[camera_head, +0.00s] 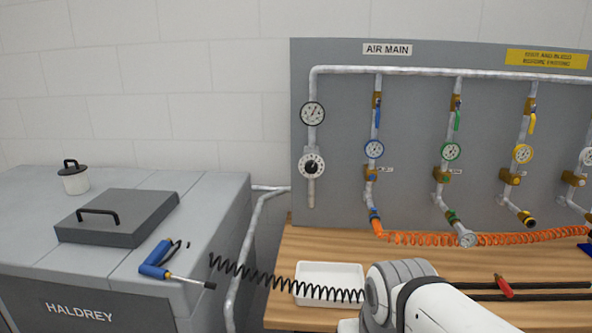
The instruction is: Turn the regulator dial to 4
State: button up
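The regulator dial (311,165) is a round white dial with a black centre knob. It sits on the vertical pipe at the left of the grey panel (415,125), under the AIR MAIN sign (387,49). The number it points to is too small to read. A round pressure gauge (312,113) is above it on the same pipe. My white and grey arm enters at the bottom right of the picture, below the dial and apart from it. My gripper's fingers are not visible.
A wooden bench (300,252) is below the panel, with a white tray (331,274) and a coiled orange hose (425,238). Several branch valves line the panel.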

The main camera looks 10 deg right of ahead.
aim_at(311, 168)
jog(key=z, duration=0.05)
jog(key=i, duration=1)
jog(key=u, duration=0.05)
